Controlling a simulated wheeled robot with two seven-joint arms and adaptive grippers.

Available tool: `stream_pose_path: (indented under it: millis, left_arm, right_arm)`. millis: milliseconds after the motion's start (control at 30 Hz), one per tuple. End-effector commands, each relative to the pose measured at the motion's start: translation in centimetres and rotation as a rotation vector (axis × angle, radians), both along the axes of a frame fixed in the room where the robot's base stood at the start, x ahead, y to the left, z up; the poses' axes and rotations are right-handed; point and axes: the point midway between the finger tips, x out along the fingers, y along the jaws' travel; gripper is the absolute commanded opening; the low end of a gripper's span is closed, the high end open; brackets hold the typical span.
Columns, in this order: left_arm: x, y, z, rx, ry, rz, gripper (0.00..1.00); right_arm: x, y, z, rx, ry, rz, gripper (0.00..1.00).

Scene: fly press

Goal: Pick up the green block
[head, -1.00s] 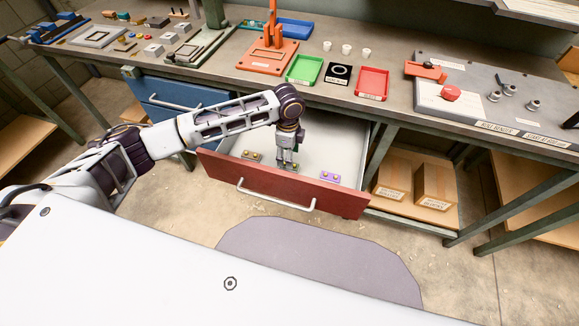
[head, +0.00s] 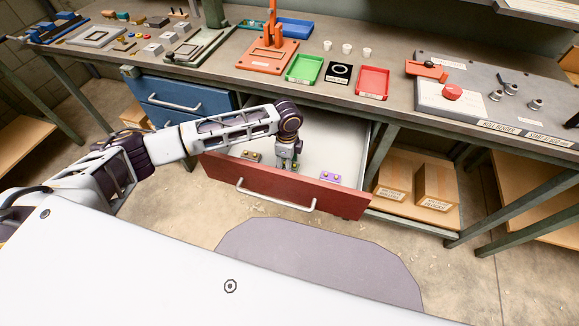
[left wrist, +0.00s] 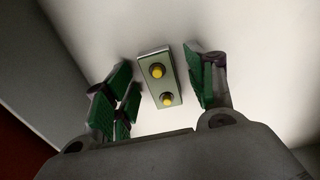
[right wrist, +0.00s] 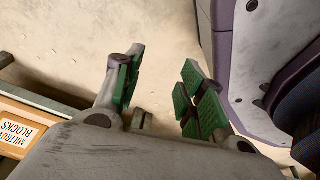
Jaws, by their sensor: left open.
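The open red-fronted drawer (head: 300,190) holds several small blocks. A block with two yellow knobs, grey-green on top (left wrist: 158,82), lies on the pale drawer floor between my left fingers in the left wrist view. My left gripper (left wrist: 162,85) is open, with one finger on each side of the block and a gap on both sides. In the head view my left gripper (head: 287,167) points down inside the drawer and mostly hides this block. My right gripper (right wrist: 162,82) is open and empty over the floor, and is not in the head view.
A purple block (head: 330,176) lies right of my left gripper and a brownish block (head: 251,155) lies left of it. The drawer front stands nearest me. The bench above carries a green tray (head: 304,69), a red tray (head: 372,82) and an orange press (head: 268,55).

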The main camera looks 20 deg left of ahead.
Motion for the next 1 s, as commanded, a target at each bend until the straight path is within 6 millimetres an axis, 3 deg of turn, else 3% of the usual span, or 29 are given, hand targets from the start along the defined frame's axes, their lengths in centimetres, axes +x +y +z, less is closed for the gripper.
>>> stream_pose_path:
  millis: [67,467,767,1000]
  left_arm:
    - [0.0,0.0,0.0,0.000,0.000,0.000,0.55]
    - [0.0,0.0,0.0,0.000,0.000,0.000,0.05]
    - [0.0,0.0,0.2,0.000,-0.001,0.000,0.04]
    - [0.1,0.0,1.8,-0.001,-0.002,0.000,0.04]
  right_arm:
    - [0.0,0.0,0.0,0.000,0.001,0.000,0.40]
    - [0.0,-1.1,0.0,-0.014,0.001,0.006,0.40]
    - [-0.1,-0.9,0.0,-0.012,0.000,0.004,0.40]
    - [-0.3,-0.4,0.1,-0.004,0.001,0.003,0.40]
